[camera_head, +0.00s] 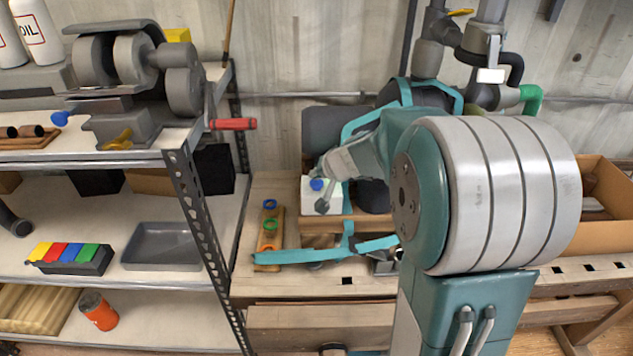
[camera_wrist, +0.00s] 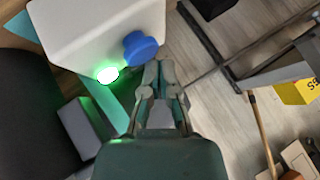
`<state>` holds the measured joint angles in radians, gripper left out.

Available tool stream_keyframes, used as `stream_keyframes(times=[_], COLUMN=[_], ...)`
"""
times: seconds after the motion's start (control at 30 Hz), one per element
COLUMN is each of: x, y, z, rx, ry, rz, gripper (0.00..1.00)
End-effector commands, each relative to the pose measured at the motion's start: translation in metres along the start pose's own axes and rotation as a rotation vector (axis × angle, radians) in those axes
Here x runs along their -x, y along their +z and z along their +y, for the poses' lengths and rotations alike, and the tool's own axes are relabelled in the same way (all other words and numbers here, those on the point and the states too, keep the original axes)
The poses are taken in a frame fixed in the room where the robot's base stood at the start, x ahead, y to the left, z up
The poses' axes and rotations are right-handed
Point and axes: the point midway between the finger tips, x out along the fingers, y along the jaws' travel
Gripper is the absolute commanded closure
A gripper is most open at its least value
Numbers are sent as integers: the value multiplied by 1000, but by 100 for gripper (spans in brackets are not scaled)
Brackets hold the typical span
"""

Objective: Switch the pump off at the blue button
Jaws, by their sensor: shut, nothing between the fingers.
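The blue button (camera_head: 317,184) sits on a white box (camera_head: 308,196) on the workbench, partly behind my arm. A green lamp (camera_wrist: 107,75) glows on the box beside the button. My gripper (camera_wrist: 158,68) is shut and empty, its fingertips just beside the button at its lower right. I cannot tell whether they touch it. In the head view, my gripper is small beside the box and partly hard to make out. A dark rounded body (camera_head: 330,125) stands behind the box.
A metal shelf rack (camera_head: 195,185) stands at the left, with a crank (camera_head: 232,124) jutting toward the bench. A wooden holder (camera_head: 270,228) with coloured rings lies left of the box. A cardboard box (camera_head: 600,230) is at the right. Pipes (camera_head: 485,40) run up the wall.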

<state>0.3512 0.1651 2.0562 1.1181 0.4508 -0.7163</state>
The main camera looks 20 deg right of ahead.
Motion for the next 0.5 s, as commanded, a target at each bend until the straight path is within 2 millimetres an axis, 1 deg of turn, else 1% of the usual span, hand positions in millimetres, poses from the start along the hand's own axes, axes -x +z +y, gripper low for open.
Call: stream_keyframes(times=[0.5], x=[-4], y=[4], z=[5], rx=[1], ry=[1], rz=[0], gripper=[100])
